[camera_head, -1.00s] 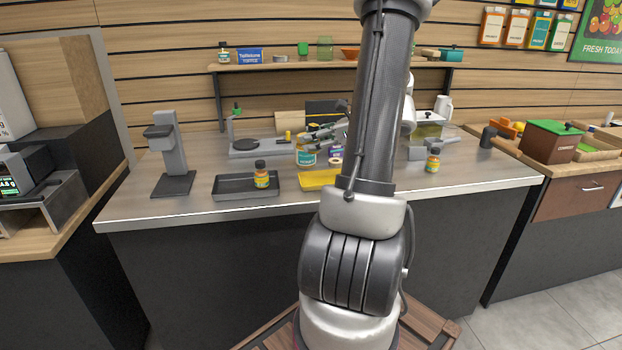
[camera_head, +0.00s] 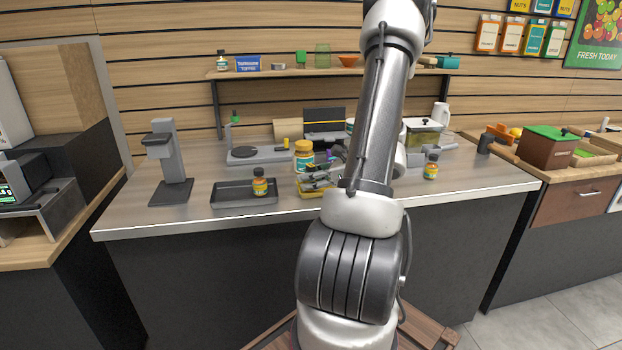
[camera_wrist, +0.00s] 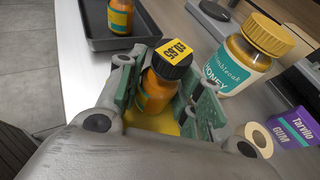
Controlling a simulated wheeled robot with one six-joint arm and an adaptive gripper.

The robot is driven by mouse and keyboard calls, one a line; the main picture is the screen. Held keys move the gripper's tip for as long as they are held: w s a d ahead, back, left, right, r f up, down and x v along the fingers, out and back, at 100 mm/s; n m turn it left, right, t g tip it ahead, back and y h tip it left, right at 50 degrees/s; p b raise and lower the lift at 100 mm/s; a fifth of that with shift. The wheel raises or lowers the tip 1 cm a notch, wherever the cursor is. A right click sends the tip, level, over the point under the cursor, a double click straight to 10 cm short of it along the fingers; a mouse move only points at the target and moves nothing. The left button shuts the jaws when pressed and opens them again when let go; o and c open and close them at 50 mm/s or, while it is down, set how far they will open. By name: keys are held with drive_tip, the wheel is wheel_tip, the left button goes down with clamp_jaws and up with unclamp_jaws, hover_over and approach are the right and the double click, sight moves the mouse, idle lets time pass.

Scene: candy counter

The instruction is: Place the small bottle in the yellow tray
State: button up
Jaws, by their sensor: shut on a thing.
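My gripper (camera_wrist: 165,96) is shut on a small orange bottle (camera_wrist: 153,98) with a black cap and a yellow label on top. In the head view the gripper (camera_head: 318,178) is low over the yellow tray (camera_head: 308,193), and the bottle in it is hard to make out. The yellow tray also shows below the bottle in the wrist view (camera_wrist: 160,123). The gripper and arm hide much of the tray. I cannot tell whether the bottle touches the tray floor.
A dark tray (camera_head: 230,203) with a similar bottle (camera_head: 260,184) stands to the left. A honey jar (camera_wrist: 238,65) and a purple gum box (camera_wrist: 294,128) stand close by the gripper. Another small bottle (camera_head: 431,168) stands at the right. The counter's left front is clear.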

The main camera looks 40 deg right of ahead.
drive_tip(key=o, duration=0.8)
drive_tip(key=shift+f, duration=0.1)
drive_tip(key=shift+o, duration=0.2)
